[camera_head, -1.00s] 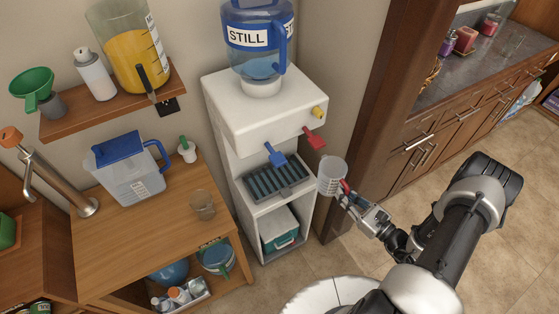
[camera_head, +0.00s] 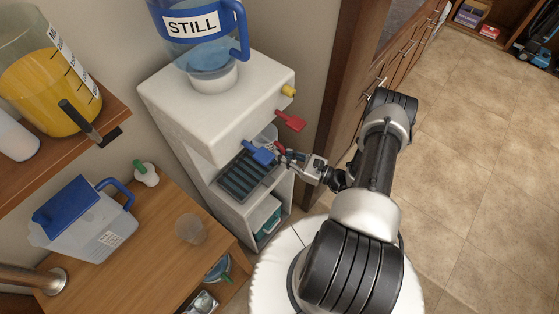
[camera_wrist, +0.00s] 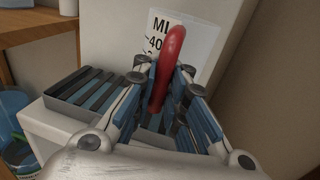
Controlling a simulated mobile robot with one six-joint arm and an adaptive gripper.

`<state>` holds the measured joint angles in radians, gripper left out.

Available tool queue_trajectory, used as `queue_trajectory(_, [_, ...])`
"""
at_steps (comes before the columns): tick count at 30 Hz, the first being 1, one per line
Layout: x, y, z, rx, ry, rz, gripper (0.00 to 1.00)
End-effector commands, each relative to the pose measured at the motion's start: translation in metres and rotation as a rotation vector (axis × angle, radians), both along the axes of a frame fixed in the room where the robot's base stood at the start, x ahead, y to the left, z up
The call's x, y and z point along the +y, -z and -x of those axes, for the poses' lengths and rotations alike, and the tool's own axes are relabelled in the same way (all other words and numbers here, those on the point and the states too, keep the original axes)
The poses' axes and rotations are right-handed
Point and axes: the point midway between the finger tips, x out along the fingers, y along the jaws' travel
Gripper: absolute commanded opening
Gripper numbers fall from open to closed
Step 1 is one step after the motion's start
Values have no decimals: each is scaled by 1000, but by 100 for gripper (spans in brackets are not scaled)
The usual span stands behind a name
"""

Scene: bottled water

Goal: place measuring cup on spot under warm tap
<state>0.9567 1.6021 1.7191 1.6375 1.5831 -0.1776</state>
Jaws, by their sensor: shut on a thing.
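The measuring cup (camera_head: 267,134) is clear with a red handle and is partly hidden behind the blue tap in the head view. My gripper (camera_head: 284,158) is shut on its red handle (camera_wrist: 168,68). In the wrist view the cup's clear wall with the "ML" label (camera_wrist: 158,24) shows beyond the handle. The cup is inside the dispenser's recess, at the right end of the slatted drip tray (camera_head: 240,178). I cannot tell whether its base touches the tray. The dispenser has a blue tap (camera_head: 259,152), a red tap (camera_head: 289,121) and a yellow knob (camera_head: 288,90).
The white dispenser (camera_head: 190,105) carries a blue bottle marked STILL (camera_head: 200,45). A wooden table (camera_head: 150,235) at left holds a blue-lidded jug (camera_head: 90,225) and a small clear cup (camera_head: 190,228). A wooden post (camera_head: 335,70) stands right of the dispenser. The floor (camera_head: 480,170) at right is clear.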

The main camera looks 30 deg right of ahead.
Motion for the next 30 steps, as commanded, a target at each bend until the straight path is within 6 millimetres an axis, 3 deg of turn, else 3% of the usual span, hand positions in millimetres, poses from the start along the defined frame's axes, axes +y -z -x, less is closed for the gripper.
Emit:
queue_trajectory(8, [0, 36, 0, 0, 0, 0, 0])
queue_trajectory(20, [0, 40, 0, -1, 0, 1, 0])
queue_trajectory(21, [0, 40, 0, 0, 0, 0, 10])
queue_trajectory(30, [0, 39, 0, 0, 0, 0, 30])
